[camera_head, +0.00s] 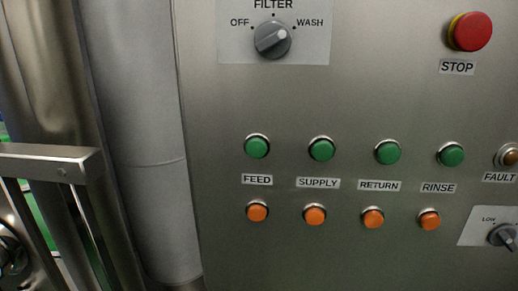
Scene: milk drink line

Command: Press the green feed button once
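The green feed button (256,146) is a round green cap in a metal ring on the steel control panel (350,105). It is the leftmost of the row of green buttons, directly above the label FEED (257,180). An orange button (257,211) sits below the same label. Nothing covers the feed button. Neither of my grippers is in the camera_head view.
Green buttons for SUPPLY (321,149), RETURN (387,152) and RINSE (451,155) stand to the right. A FILTER knob (272,40) and red STOP button (470,32) are above. A grey vertical pipe (140,140) and metal bracket (50,160) lie left.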

